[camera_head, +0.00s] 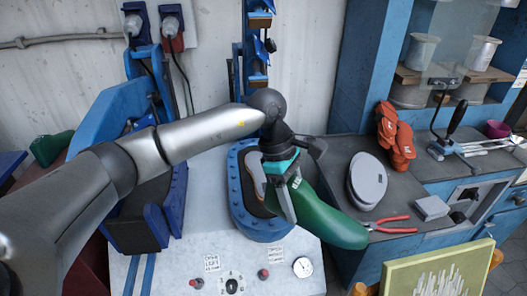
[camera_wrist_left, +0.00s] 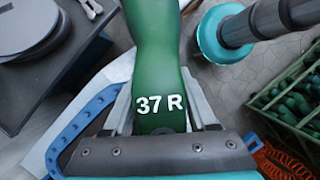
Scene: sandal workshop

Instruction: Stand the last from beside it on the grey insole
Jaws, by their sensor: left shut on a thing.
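My left gripper (camera_head: 283,190) is shut on a green last (camera_head: 335,222). The last is held slanting, its broad end toward the lower right in the head view, above the gap between the press and the dark counter. In the left wrist view the last (camera_wrist_left: 158,75) shows white "37 R" between the fingers. A pale, brown-edged sole shape (camera_head: 256,168) lies inside the blue-rimmed press bed (camera_head: 237,190), partly hidden by my gripper. Grey insole-shaped pieces (camera_head: 368,178) lie on the counter, right of the held last. My right gripper is not in view.
Red-handled pliers (camera_head: 390,225), a grey block (camera_head: 432,207) and orange-red pieces (camera_head: 396,135) are on the counter (camera_head: 340,155). Another green last (camera_head: 50,148) is at far left. Knobs and a gauge (camera_head: 302,267) line the press front. A green crate (camera_wrist_left: 290,100) holds several green lasts.

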